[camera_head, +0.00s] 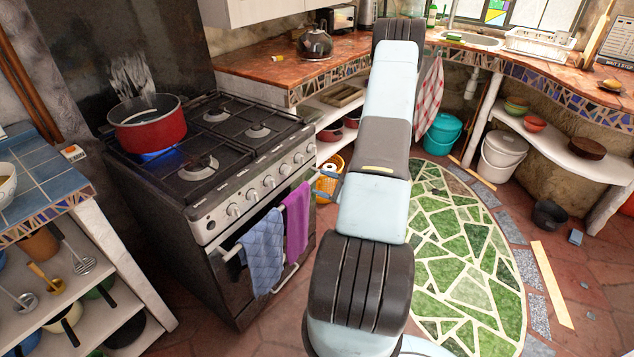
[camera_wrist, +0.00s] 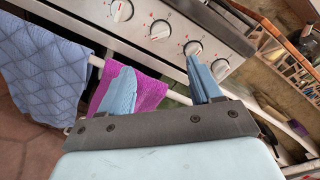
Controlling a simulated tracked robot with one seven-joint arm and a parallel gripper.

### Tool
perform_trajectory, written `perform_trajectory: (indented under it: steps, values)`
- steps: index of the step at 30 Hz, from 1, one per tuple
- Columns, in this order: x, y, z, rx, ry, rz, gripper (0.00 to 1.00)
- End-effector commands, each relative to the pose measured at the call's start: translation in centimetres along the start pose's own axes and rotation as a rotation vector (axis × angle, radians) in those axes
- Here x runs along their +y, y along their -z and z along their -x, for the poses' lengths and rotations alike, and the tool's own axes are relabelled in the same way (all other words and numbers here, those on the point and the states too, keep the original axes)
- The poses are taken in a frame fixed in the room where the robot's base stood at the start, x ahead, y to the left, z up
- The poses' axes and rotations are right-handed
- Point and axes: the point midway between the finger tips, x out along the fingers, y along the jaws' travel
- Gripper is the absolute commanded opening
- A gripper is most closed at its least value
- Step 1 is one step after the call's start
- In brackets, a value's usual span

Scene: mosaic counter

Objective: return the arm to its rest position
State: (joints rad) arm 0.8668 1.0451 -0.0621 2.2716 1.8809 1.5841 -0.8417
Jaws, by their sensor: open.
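My arm stretches up the middle of the head view, over the green floor mosaic. My gripper is mostly hidden behind my arm in the head view; a blue finger shows at the arm's left side. In the wrist view my gripper (camera_wrist: 162,92) has its two blue fingers apart, with nothing between them. Beyond the fingers are the stove front (camera_wrist: 165,25), the oven rail, a blue towel (camera_wrist: 42,75) and a magenta towel (camera_wrist: 148,92). I cannot tell the exact gap between the fingers and the rail.
The stove (camera_head: 215,165) stands left of my arm, with a red pot (camera_head: 148,128) over a blue flame. A tiled counter (camera_head: 300,72) with a kettle (camera_head: 315,43) is behind. Free floor with the green mosaic (camera_head: 465,265) lies to the right. A wood strip (camera_head: 552,285) lies there.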

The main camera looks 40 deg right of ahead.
Motion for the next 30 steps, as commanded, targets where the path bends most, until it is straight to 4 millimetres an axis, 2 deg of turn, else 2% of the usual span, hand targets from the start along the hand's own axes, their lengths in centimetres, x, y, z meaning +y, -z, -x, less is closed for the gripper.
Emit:
perform_trajectory:
  steps: [17,20,23,30]
  values:
    - [0.0,0.0,0.1,0.0,0.0,0.001,0.64]
    - [-0.2,-0.7,-0.2,-0.013,-0.013,0.007,0.64]
    - [-0.8,-2.5,-1.0,-0.05,-0.054,0.025,0.64]
    - [-1.9,-10.6,-3.6,-0.196,-0.242,0.101,0.64]
